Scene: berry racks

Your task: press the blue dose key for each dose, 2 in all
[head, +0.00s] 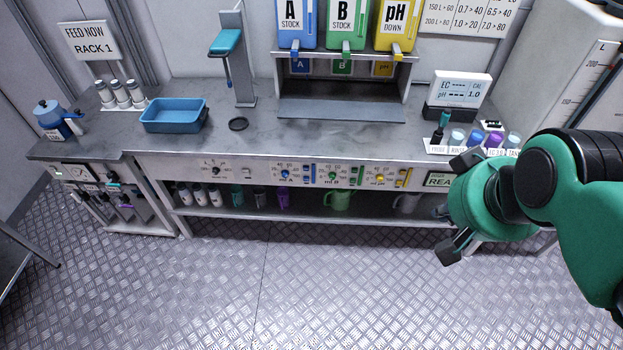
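The front panel of the bench carries a blue dial (285,174) labelled ml A, with a narrow upright blue key (309,174) just to its right. A green dial (332,176) with a green key (357,176) and a yellow dial (380,180) with a yellow key (403,178) follow to the right. My gripper (455,204) is at the right, in front of the bench, well right of the blue key. Its fingers are spread apart and nothing shows between them. It partly covers a small green display (438,180) reading "REA".
Stock tanks A (291,22), B (346,24) and pH Down (397,25) stand above a grey shelf (340,109). A blue tray (174,116) and an EC/pH meter (459,88) are on the bench. The lower shelf holds bottles and jugs. The front floor is clear.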

